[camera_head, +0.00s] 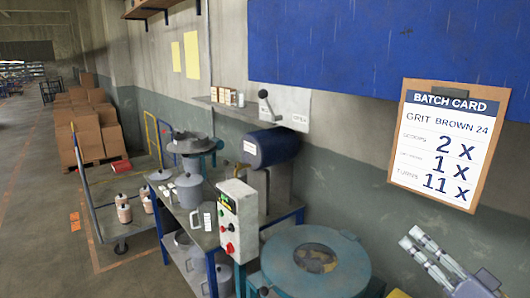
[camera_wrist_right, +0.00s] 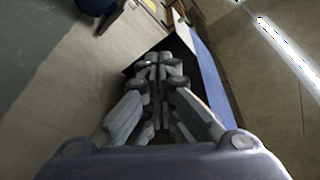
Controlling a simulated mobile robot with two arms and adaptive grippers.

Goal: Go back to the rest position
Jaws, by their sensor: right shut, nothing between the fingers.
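My right gripper (camera_head: 422,246) is at the lower right of the head view, in front of the grey-green wall and below the batch card. It points up and to the left and holds nothing. In the right wrist view its fingers (camera_wrist_right: 158,68) are closed together, with nothing between them. My left gripper is not in either view. The batch card (camera_head: 440,143) on a brown clipboard reads grit brown 24, with 2 x, 1 x and 11 x.
A round teal machine (camera_head: 345,282) stands at the bottom, left of my right gripper. A control box (camera_head: 238,222) with buttons and a workbench (camera_head: 178,250) with grey jugs stand further left. A cart (camera_head: 108,220) with bottles and stacked boxes (camera_head: 88,130) are beyond. The floor at left is open.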

